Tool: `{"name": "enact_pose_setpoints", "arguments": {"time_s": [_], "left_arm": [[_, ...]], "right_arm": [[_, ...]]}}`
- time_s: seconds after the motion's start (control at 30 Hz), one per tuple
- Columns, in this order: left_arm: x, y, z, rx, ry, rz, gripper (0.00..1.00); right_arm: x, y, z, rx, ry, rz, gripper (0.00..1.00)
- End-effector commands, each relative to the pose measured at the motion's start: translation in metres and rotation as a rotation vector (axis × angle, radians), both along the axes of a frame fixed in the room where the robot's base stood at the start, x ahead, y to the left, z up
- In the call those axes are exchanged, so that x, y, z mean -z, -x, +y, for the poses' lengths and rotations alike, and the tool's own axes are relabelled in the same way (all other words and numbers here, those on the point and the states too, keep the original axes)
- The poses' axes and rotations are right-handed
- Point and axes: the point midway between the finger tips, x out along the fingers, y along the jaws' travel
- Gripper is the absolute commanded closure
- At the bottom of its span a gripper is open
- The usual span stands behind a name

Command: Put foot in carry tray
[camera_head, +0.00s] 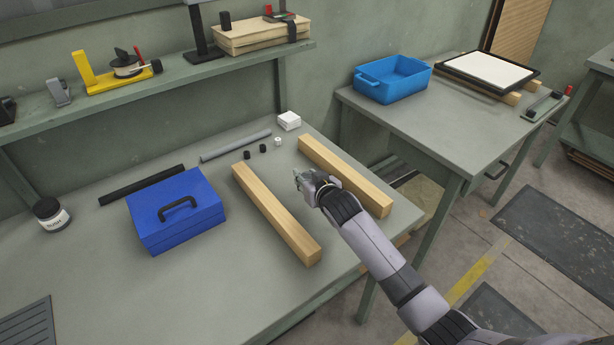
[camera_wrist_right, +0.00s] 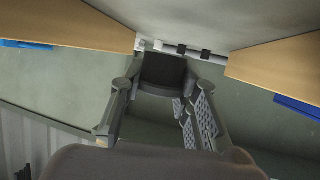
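My right gripper (camera_head: 305,182) is above the bench, between the two wooden beams. In the wrist view its fingers (camera_wrist_right: 163,85) close on a dark block-like piece (camera_wrist_right: 163,70), which looks like a black foot; the head view does not show it clearly. Two small black feet (camera_head: 247,155) (camera_head: 262,148) and a small white one (camera_head: 278,142) stand on the bench beyond the gripper. The black ones also show in the wrist view (camera_wrist_right: 182,48). The blue open tray (camera_head: 395,80), likely the carry tray, stands on the right table. My left gripper is out of view.
Wooden beams (camera_head: 275,215) (camera_head: 345,178) lie either side of my right gripper. A blue toolbox (camera_head: 175,212), black rod (camera_head: 142,185), grey rod (camera_head: 236,146) and white block (camera_head: 289,121) are on the bench. A framed white panel (camera_head: 490,70) lies beside the tray. A gap separates the tables.

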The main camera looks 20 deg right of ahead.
Motion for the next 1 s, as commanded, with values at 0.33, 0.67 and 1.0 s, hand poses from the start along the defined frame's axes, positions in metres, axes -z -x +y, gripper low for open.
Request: {"name": "enact_pose_setpoints", "arguments": {"time_s": [0.33, 0.67, 1.0], "left_arm": [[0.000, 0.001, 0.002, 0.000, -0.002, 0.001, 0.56], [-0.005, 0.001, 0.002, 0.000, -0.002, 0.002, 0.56], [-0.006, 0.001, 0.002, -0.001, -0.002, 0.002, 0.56]], "right_arm": [[-0.001, 0.000, 0.000, 0.000, 0.000, -0.001, 0.51], [-0.010, -0.001, 0.000, 0.000, 0.001, -0.002, 0.51], [-0.033, 0.050, -0.004, -0.001, -0.001, -0.002, 0.51]]}}
